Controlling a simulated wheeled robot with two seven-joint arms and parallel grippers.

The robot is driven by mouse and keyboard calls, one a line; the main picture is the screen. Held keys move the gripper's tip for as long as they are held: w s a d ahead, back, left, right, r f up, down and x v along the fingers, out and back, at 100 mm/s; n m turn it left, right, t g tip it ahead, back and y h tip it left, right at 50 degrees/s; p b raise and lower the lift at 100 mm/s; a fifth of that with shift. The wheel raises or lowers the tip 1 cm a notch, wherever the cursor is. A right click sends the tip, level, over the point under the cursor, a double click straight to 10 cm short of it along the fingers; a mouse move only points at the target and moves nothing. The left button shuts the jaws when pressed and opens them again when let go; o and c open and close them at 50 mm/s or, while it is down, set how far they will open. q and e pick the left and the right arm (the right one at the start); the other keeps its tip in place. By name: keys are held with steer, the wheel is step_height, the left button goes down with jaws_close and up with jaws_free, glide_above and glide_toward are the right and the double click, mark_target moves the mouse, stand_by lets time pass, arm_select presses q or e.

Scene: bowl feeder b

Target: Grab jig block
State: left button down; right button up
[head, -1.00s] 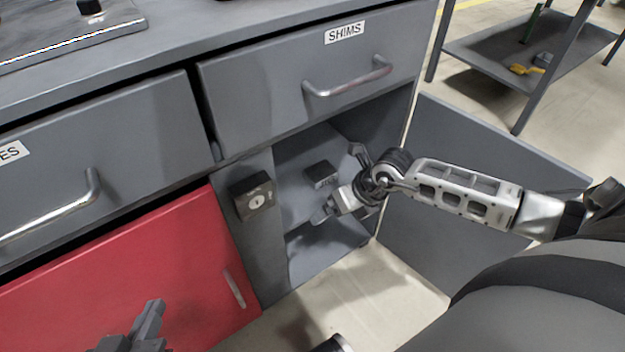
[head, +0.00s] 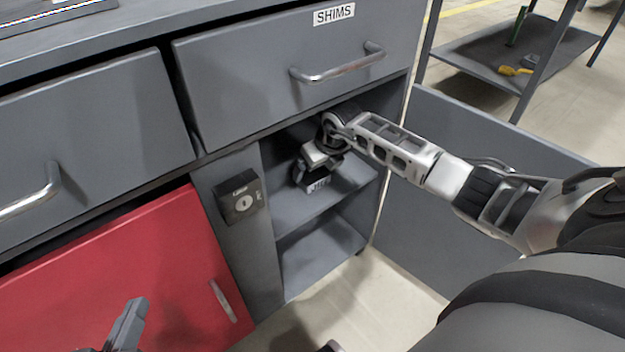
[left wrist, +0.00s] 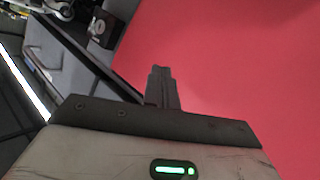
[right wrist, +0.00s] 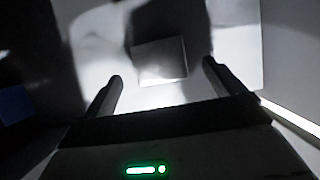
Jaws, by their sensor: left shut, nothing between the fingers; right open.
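In the right wrist view the block (right wrist: 160,61) shows as a pale square ahead of and between the two open fingertips of the right gripper (right wrist: 163,72). I cannot tell whether the fingers reach around it. My left gripper (head: 134,309) is shut and empty in front of the red door; its closed fingers show in the left wrist view (left wrist: 161,88).
The cabinet has a lower shelf (head: 322,255) and an open grey door (head: 450,190) on the right. A lock box (head: 240,198) is on the post left of the opening. The SHIMS drawer (head: 270,75) above and the red door (head: 130,270) are closed.

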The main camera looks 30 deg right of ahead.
mark_target(313, 173)
steer(key=b+x, duration=0.1)
steer(key=x, duration=0.3)
steer(key=shift+f+b, duration=0.15)
steer(key=shift+b, duration=0.25)
steer(key=shift+w+f, duration=0.1)
steer(key=shift+f, duration=0.1)
steer(key=c, duration=1.1)
steer(key=shift+r, duration=0.1)
steer(key=shift+c, duration=1.1)
arm_select(q)
steer(key=shift+w+d+r+n+t+h, duration=0.2)
steer(key=shift+d+r+n+t+h, duration=0.2)
steer(key=shift+r+n+h, duration=0.15)
